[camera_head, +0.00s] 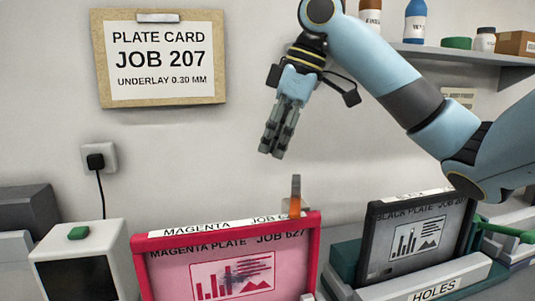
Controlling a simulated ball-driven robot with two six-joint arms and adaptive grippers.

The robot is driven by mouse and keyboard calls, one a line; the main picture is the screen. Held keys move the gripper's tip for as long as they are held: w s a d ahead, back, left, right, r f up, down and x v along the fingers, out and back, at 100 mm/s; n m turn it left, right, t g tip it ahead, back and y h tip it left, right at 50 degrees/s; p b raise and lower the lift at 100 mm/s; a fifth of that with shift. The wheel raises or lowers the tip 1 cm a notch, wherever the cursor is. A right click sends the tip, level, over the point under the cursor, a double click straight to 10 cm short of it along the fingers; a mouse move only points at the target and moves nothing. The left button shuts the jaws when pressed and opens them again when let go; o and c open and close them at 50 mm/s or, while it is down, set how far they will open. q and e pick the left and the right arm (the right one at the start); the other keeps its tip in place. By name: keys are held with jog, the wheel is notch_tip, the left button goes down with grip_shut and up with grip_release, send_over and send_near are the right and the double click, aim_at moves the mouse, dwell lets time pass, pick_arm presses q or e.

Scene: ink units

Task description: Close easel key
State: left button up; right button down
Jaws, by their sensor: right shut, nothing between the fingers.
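My right gripper (272,152) hangs in the upper middle of the view, pointing down, its fingers together and empty. It is in front of the bare wall, apart from everything below. A small orange and brown upright piece (295,196), which looks like the easel key, stands at the top edge of the magenta plate (314,245), near its right corner. The gripper is above and a little left of it in the picture. Its lower part is hidden behind the plate's frame. My left gripper is not in view.
A white box with a green button (78,232) is at the left. A plate card (160,58) hangs on the wall. A shelf (455,54) holds bottles.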

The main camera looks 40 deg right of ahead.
aim_at(296, 195)
jog(key=f+p, duration=0.1)
jog(key=f, duration=0.2)
jog(key=f+p, duration=0.1)
jog(key=f, duration=0.2)
jog(key=f+p, duration=0.1)
jog(key=f, duration=0.2)
jog(key=shift+s+d+f+p, duration=0.1)
jog(key=shift+s+f+p, duration=0.15)
jog(key=shift+p, duration=0.1)
jog(key=shift+s+d, duration=0.1)
jog(key=shift+s, duration=0.05)
